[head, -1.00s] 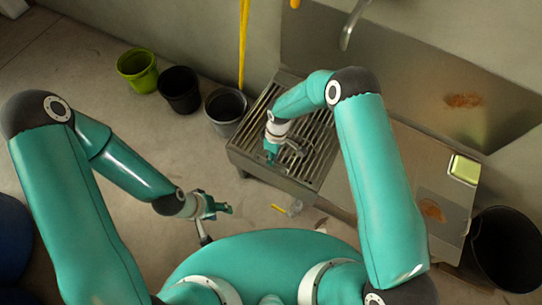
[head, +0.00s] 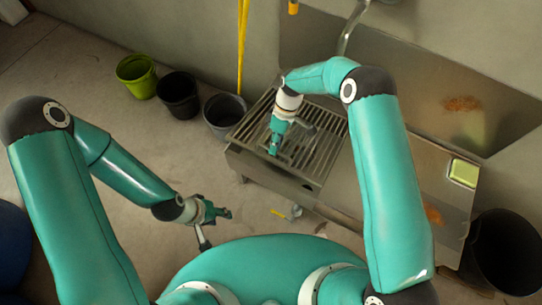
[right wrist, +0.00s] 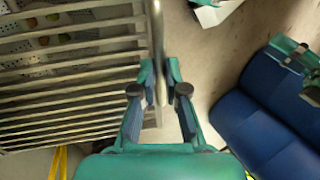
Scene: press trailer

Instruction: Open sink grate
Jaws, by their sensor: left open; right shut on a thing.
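The sink grate (head: 315,135), a rack of metal bars, covers the left part of the metal sink unit in the head view. My right gripper (head: 274,150) is over the front left part of the grate. In the right wrist view, the grate (right wrist: 70,85) fills the left side. There my right gripper (right wrist: 160,100) is shut on the grate's edge bar, which runs between its fingers. I cannot tell whether the grate is lifted. My left gripper (head: 226,213) is open and empty, in front of the sink, low over the floor.
A green bucket (head: 136,77), a black bucket (head: 178,95) and a grey bucket (head: 224,117) stand left of the sink. A yellow pole (head: 242,50) leans at the wall. A yellow-green sponge (head: 463,172) lies on the right counter. A black bin (head: 505,250) stands at the right.

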